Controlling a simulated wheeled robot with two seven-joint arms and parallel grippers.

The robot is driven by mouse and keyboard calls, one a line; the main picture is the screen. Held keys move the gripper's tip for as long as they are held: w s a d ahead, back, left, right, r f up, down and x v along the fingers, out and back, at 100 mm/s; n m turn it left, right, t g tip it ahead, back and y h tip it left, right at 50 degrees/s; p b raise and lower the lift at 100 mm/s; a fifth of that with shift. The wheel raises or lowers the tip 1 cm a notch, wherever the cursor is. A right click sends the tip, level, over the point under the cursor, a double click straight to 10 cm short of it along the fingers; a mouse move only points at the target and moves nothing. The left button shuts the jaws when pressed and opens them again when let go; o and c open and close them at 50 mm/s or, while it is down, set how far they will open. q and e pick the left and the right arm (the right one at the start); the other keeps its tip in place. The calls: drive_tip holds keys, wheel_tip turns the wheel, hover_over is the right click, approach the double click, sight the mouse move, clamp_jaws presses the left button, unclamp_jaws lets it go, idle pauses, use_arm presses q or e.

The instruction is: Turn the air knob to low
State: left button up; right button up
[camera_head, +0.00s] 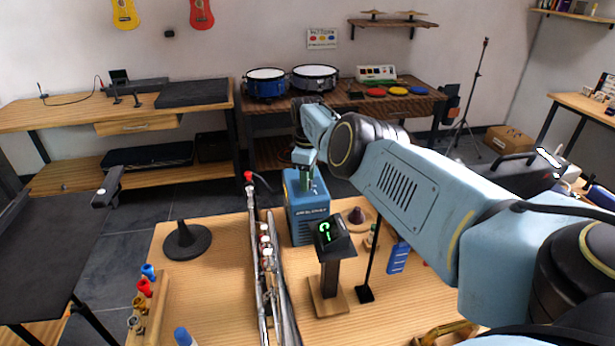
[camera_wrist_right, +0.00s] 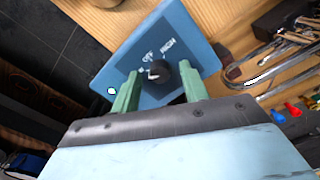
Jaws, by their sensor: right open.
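The blue air box (camera_head: 309,222) stands on the wooden table, its top face up. In the right wrist view, its top panel (camera_wrist_right: 112,67) carries the black air knob (camera_wrist_right: 160,72) with a white pointer mark. White lettering reads OFF and HIGH beside the knob; other lettering is hidden or too small. My right gripper (camera_wrist_right: 158,70) is open, its green fingers on either side of the knob. Contact with the knob cannot be told. In the head view the right gripper (camera_head: 306,183) is over the box top, and the knob is hidden there. My left gripper is not in view.
A tuner display on a stand (camera_head: 331,240) is close right of the box. A long silver instrument (camera_head: 265,270) lies to its left, and a black cone stand (camera_head: 186,240) sits farther left. Colored mouthpieces (camera_head: 144,288) stand on a rack at the left table edge.

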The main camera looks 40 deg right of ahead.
wheel_tip(320, 180, up, 13)
drive_tip(key=p, duration=0.9)
drive_tip(key=shift+r, duration=0.15)
drive_tip(key=shift+p, duration=0.3)
